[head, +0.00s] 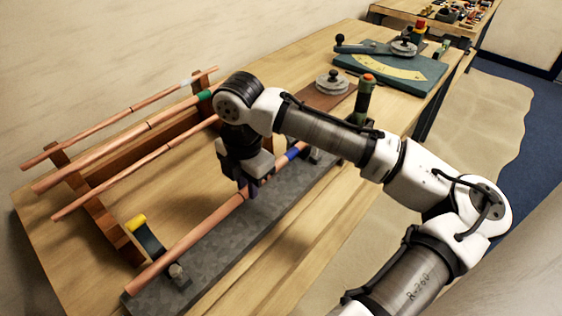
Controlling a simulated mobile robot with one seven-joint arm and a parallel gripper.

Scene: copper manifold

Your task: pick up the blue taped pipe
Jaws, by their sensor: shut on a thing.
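The blue taped pipe (200,230) is a copper tube with a blue band on its right part, just right of my gripper. It runs diagonally above the long grey slab (205,262) on the bench. My gripper (249,190) points down over the middle of the pipe and is shut on it. The gripper body hides a short stretch of the pipe, and its right end is partly hidden by my arm. Whether the pipe touches its supports is unclear.
A wooden rack (98,213) at left holds several copper pipes, one with green tape (205,94). A yellow-topped clamp (145,235) stands between rack and slab. A green post with an orange top (366,95) and a teal plate (425,80) stand farther back.

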